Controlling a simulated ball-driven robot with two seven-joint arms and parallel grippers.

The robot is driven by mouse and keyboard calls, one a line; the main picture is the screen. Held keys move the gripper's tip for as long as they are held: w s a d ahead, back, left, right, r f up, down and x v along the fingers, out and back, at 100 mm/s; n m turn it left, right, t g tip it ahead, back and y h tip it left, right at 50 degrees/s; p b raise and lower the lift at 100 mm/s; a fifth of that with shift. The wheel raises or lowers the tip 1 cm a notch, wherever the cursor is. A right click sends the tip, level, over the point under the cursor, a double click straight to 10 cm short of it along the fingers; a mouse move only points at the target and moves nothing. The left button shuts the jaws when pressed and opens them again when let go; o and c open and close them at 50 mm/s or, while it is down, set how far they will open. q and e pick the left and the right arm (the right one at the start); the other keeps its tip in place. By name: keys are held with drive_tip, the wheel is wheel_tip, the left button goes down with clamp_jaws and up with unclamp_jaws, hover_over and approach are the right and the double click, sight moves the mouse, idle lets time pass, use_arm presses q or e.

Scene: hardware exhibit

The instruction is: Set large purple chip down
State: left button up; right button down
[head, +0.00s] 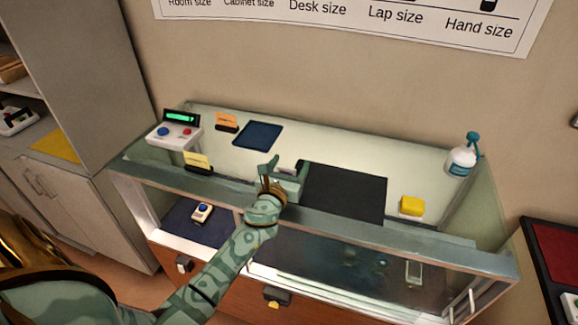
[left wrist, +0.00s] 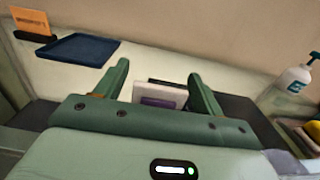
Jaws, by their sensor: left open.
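The large purple chip (left wrist: 160,102), a pale piece with a purple face, shows between the fingers of my left gripper (left wrist: 160,85) in the left wrist view. Its lower part is hidden behind the gripper body. In the head view my left gripper (head: 284,171) is over the counter, at the left edge of a black mat (head: 345,192). Its fingers are open, one on each side of the chip. I cannot tell whether the chip touches a finger or rests on the mat. My right gripper is not in view.
A button box (head: 174,132) and yellow card (head: 197,161) stand at left. A yellow block (head: 411,205) and a pump bottle (head: 462,157) are at right. The glass counter's front edge (head: 400,235) lies below the mat.

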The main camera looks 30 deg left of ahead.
use_arm(q)
drive_tip(key=shift+r, duration=0.1)
drive_tip(key=shift+s+r, duration=0.1)
drive_tip(key=shift+s, duration=0.1)
drive_tip(key=v, duration=1.1)
drive_tip(key=shift+s, duration=0.3)
idle(0.4)
